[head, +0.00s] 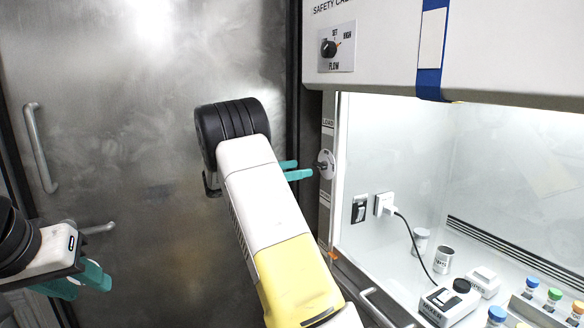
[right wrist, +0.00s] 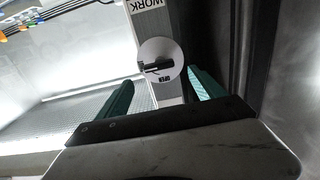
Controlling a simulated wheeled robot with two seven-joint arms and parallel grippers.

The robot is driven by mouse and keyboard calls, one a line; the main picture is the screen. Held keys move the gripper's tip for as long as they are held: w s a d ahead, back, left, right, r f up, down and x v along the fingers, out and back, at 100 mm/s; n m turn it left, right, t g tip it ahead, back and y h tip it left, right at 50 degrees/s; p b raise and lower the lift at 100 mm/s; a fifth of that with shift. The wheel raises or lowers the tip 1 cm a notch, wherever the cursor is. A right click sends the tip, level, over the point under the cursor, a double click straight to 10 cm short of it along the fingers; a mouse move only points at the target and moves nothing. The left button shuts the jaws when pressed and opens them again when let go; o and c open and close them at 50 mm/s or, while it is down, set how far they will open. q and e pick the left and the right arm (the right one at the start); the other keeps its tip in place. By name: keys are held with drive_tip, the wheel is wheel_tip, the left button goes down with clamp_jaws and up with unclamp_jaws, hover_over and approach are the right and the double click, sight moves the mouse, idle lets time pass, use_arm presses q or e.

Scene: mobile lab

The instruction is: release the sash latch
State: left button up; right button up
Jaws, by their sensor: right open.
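The sash latch is a round pale disc with a dark lever (head: 325,165) on the narrow post at the left side of the cabinet opening. In the right wrist view the disc (right wrist: 173,50) shows its dark lever lying across it and the word OPEN near its rim. My right gripper (head: 303,169) is open and empty, its teal fingers pointing at the latch from the left. In the right wrist view the fingers (right wrist: 160,80) stand either side of the disc's lower part, and I see no contact. My left gripper (head: 82,280) is at the lower left, its teal fingers apart and empty.
The cabinet's upper front has a flow knob (head: 328,48). Inside the cabinet are a mixer (head: 449,302), a plugged-in cord, a cup (head: 443,261) and several capped vials. A steel door (head: 130,120) with handles fills the left. A rail handle runs below the opening.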

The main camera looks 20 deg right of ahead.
sight(317, 166)
drive_tip(key=d, duration=0.7)
drive_tip(key=shift+w, duration=0.2)
drive_tip(key=c, duration=1.4)
